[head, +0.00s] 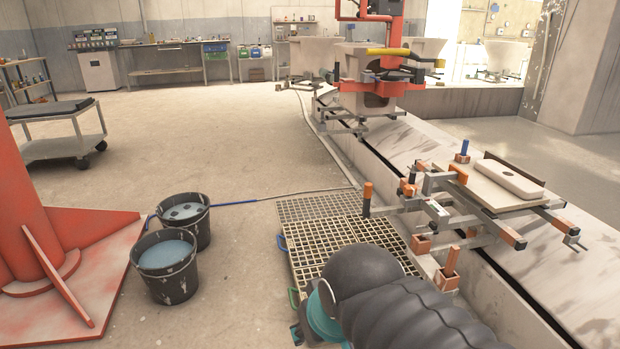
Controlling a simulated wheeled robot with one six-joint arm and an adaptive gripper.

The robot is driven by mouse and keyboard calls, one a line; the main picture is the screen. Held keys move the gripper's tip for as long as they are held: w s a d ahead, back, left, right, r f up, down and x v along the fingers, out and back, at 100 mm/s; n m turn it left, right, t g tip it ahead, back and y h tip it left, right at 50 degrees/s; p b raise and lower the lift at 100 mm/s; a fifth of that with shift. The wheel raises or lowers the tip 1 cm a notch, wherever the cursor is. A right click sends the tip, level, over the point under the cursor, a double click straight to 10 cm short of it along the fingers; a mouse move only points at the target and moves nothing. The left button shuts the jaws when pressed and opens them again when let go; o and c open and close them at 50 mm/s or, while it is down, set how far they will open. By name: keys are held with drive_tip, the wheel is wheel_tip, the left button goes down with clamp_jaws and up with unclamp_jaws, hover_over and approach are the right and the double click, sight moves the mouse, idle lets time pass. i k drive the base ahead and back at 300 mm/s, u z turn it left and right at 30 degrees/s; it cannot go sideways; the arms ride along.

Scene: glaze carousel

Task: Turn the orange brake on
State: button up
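A carriage (490,190) with grey bars and orange end blocks stands on the pale track at the right. An upright orange-topped handle (367,192) stands at its near left end. Another orange upright (452,262) rises from an orange socket lower down. I cannot tell which of these is the brake, or whether it is on. My arm, in a dark ribbed sleeve, reaches in from the bottom right. My gripper (299,335) is mostly hidden behind the arm and a teal ring at the bottom centre, well below and left of the carriage. Its fingers cannot be made out.
A white slab (509,180) lies on the carriage's board. Floor gratings (328,240) lie left of the track. Two black buckets (166,268) of bluish liquid and a red column base (75,260) stand at the left. The floor beyond them is open.

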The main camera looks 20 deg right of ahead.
sight(368, 186)
drive_tip(key=z, duration=0.1)
drive_tip(key=i, duration=1.4)
drive_tip(key=z, duration=0.5)
